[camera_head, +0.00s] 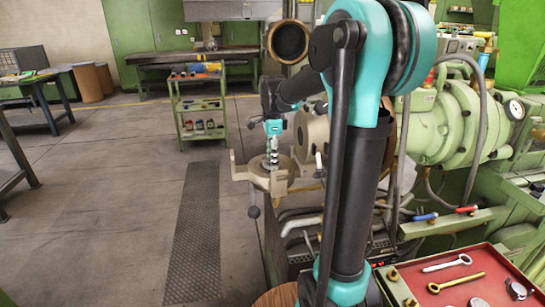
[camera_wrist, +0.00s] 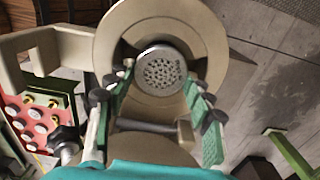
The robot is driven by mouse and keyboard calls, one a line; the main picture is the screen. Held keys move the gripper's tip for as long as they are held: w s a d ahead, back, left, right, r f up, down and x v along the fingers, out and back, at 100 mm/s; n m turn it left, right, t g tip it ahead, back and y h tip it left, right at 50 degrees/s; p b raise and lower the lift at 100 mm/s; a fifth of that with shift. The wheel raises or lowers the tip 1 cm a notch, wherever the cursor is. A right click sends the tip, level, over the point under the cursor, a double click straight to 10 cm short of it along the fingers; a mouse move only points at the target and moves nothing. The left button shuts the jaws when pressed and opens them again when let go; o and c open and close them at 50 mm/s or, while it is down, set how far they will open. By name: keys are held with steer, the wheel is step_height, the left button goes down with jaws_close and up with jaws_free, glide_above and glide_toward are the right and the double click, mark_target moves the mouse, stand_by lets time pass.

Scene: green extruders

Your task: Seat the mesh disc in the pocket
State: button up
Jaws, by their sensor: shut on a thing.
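The mesh disc (camera_wrist: 160,72) is a round grey metal plate with many small holes, seen face-on in the wrist view. My gripper (camera_wrist: 160,82) is shut on it, with a fingertip at its left and right edges. Behind the disc is the beige round housing (camera_wrist: 208,38) with the pocket, whose dark recess shows around the disc's upper side. The disc lies over the opening; I cannot tell how deep it sits or whether it touches the seat. In the head view my gripper (camera_head: 272,158) points down at the beige housing (camera_head: 246,172); the disc is too small to make out there.
The green extruder (camera_head: 450,125) and a red tool tray (camera_head: 470,285) are at right in the head view.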

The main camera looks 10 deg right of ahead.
steer(key=shift+f, duration=0.55)
stand_by(0.8)
steer(key=o, duration=1.3)
steer(key=shift+o, duration=0.2)
steer(key=shift+r, duration=4)
steer(key=shift+s, duration=0.1)
